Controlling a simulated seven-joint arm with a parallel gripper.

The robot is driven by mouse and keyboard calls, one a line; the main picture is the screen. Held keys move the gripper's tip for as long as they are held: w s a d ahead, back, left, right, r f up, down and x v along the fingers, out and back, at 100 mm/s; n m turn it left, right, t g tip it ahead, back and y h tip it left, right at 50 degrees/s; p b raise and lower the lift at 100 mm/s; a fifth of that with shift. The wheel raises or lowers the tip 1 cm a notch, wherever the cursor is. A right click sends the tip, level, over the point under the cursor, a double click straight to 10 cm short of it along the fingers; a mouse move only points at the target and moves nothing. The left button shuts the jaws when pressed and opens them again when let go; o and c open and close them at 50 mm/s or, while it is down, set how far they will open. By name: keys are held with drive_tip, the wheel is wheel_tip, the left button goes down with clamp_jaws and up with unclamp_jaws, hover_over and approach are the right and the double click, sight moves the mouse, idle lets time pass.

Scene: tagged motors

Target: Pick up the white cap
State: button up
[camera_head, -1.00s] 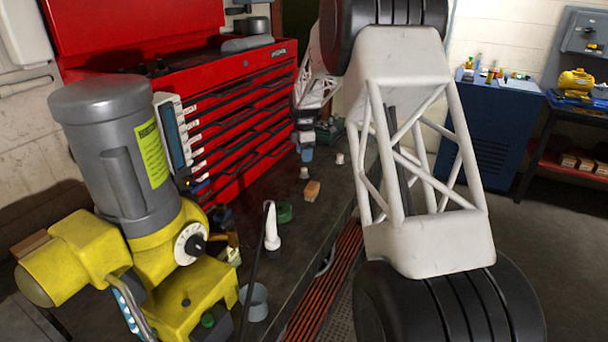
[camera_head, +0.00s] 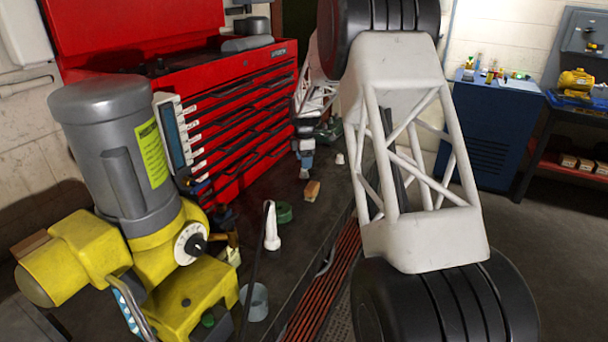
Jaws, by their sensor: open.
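Two small white cap-like pieces stand on the dark bench: one white cap (camera_head: 304,173) directly under my gripper, and a second small white piece (camera_head: 340,158) a little to the right and farther back. My gripper (camera_head: 305,163) is small and far off at the end of the arm, pointing down. It is open, with its tips just above or around the top of the nearer cap, partly covering it. I cannot tell whether they touch.
A tan block (camera_head: 312,190), a green ring (camera_head: 284,213), a white bottle-like piece (camera_head: 271,228) and a grey cup (camera_head: 255,301) stand nearer on the bench. A red tool chest (camera_head: 245,110) borders the left. A yellow-grey motor machine (camera_head: 120,160) fills the left front.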

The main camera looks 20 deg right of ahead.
sight(304, 173)
drive_tip(key=shift+f, duration=2.4)
drive_tip(key=shift+c, duration=0.2)
drive_tip(key=c, duration=1)
